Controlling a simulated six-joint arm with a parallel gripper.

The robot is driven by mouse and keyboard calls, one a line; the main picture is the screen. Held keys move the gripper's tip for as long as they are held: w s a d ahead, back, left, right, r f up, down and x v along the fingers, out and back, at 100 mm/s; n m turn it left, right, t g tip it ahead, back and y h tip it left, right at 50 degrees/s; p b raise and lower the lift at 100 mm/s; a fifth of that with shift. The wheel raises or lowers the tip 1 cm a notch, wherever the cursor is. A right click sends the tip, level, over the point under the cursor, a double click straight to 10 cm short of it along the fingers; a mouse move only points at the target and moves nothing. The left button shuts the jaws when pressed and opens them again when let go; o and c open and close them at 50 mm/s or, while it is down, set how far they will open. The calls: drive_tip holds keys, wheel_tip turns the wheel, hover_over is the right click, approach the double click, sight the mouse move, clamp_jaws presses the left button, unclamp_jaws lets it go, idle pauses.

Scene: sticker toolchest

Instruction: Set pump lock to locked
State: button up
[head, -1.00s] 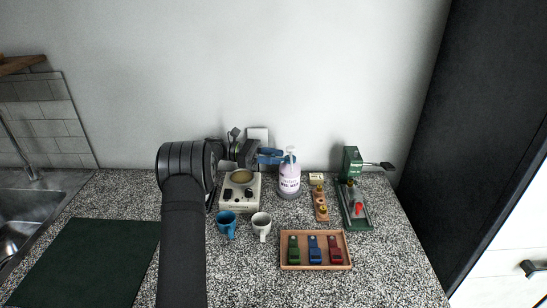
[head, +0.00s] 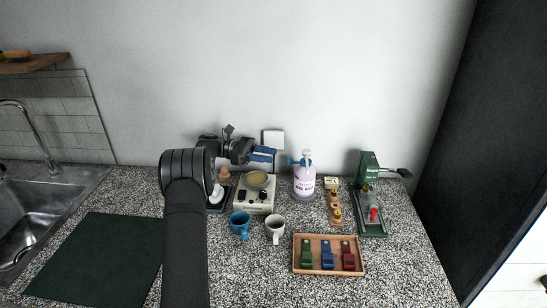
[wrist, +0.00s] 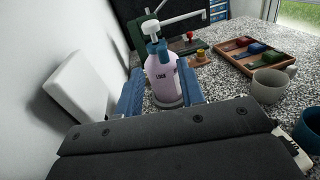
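The lilac pump bottle (head: 304,184) stands upright on the speckled counter, with a white pump head and a blue part at its neck. I cannot tell the lock's setting. My gripper (head: 264,154) has blue fingers and is left of the bottle's top, apart from it. In the wrist view my gripper (wrist: 160,90) is open and empty, with the bottle beyond, between the two fingers.
A cream appliance (head: 254,196), a blue mug (head: 239,224) and a white mug (head: 275,228) stand left of the bottle. A wooden tray (head: 328,271) with coloured clips lies in front. A green press (head: 369,190) stands right. A white wall plate (wrist: 78,92) is close to my gripper.

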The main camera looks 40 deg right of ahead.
drive_tip(key=s+a+r+n+t+h, duration=0.1)
drive_tip(key=a+r+n+t+h, duration=0.1)
drive_tip(key=a+r+n+t, duration=0.3)
drive_tip(key=a+r+n+t+h, duration=0.1)
drive_tip(key=a+r+n+t, duration=0.1)
drive_tip(key=a+t, duration=0.5)
drive_tip(key=s+d+f, duration=0.2)
drive_tip(key=d+f, duration=0.1)
drive_tip(key=d, duration=0.4)
drive_tip(key=s+d+f+g, duration=0.1)
drive_tip(key=s+d+f, duration=0.2)
drive_tip(key=d, duration=0.4)
drive_tip(key=shift+d+f, duration=0.25)
drive_tip(key=shift+d, duration=0.05)
clamp_jaws()
